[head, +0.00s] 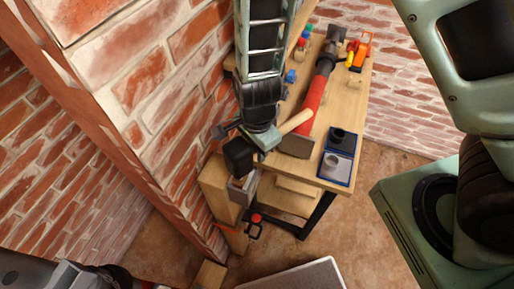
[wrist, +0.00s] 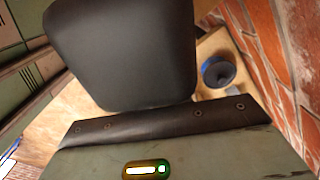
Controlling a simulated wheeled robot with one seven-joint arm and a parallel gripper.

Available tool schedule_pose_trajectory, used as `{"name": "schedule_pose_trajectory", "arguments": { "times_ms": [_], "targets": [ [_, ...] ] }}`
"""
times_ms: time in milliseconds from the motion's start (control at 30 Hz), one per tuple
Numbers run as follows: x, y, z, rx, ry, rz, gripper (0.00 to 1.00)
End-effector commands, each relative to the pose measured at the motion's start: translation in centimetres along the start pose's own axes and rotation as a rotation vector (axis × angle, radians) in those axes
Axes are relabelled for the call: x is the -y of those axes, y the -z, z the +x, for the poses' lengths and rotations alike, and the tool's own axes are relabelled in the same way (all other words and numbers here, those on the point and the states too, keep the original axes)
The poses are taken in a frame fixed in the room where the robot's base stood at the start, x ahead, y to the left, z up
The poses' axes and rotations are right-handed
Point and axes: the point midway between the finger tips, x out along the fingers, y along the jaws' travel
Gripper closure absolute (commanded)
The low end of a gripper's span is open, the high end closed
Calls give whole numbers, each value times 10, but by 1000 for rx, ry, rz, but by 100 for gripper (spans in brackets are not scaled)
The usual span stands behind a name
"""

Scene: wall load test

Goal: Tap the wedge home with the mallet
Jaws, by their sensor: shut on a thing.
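My gripper (head: 258,140) is shut on the mallet. The mallet's pale wooden handle (head: 297,122) sticks out to the upper right of my gripper in the head view. Its black head (head: 239,157) is on the lower left side, near the brick wall and above a grey metal piece (head: 243,189) by the wooden post (head: 217,187). The black head (wrist: 120,50) also fills much of the wrist view and hides what lies behind it. I cannot clearly pick out the wedge. Whether the mallet head touches anything below it cannot be told.
A wooden bench (head: 337,186) holds a long red tool (head: 317,95), a blue-edged tray (head: 327,179) with dark and grey cylinders, and an orange-red tool (head: 361,50). A red-and-black clamp-like thing (head: 254,224) sits low by the post. The brick wall (head: 150,75) stands close on the left.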

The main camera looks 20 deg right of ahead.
Motion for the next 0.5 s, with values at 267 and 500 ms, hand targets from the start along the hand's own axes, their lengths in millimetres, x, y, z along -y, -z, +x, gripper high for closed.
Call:
{"name": "schedule_pose_trajectory", "arguments": {
  "times_ms": [267, 500],
  "targets": [
    [0, 0, -1, 0, 0, 0, 100],
    [0, 0, -19, 0, 1, 0, 100]
  ]
}}
